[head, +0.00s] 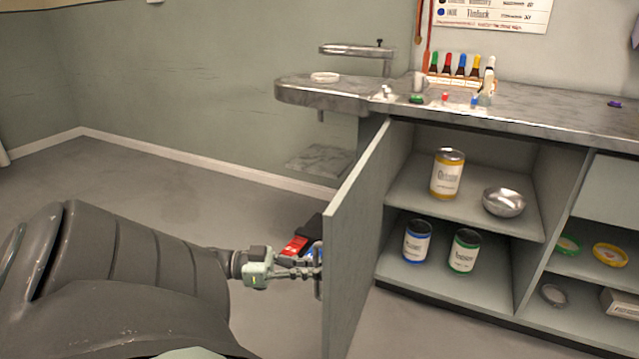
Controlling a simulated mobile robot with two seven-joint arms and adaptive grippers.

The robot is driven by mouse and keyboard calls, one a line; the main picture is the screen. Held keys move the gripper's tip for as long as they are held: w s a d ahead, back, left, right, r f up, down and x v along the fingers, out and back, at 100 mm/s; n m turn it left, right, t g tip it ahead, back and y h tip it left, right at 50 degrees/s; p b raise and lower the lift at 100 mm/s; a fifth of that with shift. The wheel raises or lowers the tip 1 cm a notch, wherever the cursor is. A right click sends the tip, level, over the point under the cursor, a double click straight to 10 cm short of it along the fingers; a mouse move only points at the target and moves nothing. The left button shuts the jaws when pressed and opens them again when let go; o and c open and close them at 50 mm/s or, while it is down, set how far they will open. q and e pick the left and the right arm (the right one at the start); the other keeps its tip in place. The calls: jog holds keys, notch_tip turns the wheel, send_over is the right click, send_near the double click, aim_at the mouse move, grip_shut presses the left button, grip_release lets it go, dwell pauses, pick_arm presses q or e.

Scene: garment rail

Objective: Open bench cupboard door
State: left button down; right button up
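The bench cupboard door (350,235) stands swung wide open, hinged at the cupboard's left side, and the shelves behind it are exposed. My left gripper (305,268) is at the outer face of the door, at a dark upright handle (319,272) near its free edge. Its fingertips overlap the handle, and I cannot tell whether they are closed around it. Inside the cupboard, a yellow-banded can (447,174) and a metal bowl (503,202) sit on the upper shelf. A blue-banded can (416,241) and a green-banded can (464,251) stand below. My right gripper is out of view.
The grey benchtop (540,112) carries several ink bottles (460,68) and small items. Open shelves at right hold tape rolls (610,254) and a white box (620,303). A red and black object (296,245) lies behind my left gripper. Floor left of the bench is clear.

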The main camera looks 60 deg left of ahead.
pick_arm(q)
jog(key=shift+f, duration=0.1)
jog(key=c, duration=1.9)
grip_release()
jog(key=shift+o, duration=0.2)
jog(key=shift+s, duration=0.1)
jog(key=v, duration=1.2)
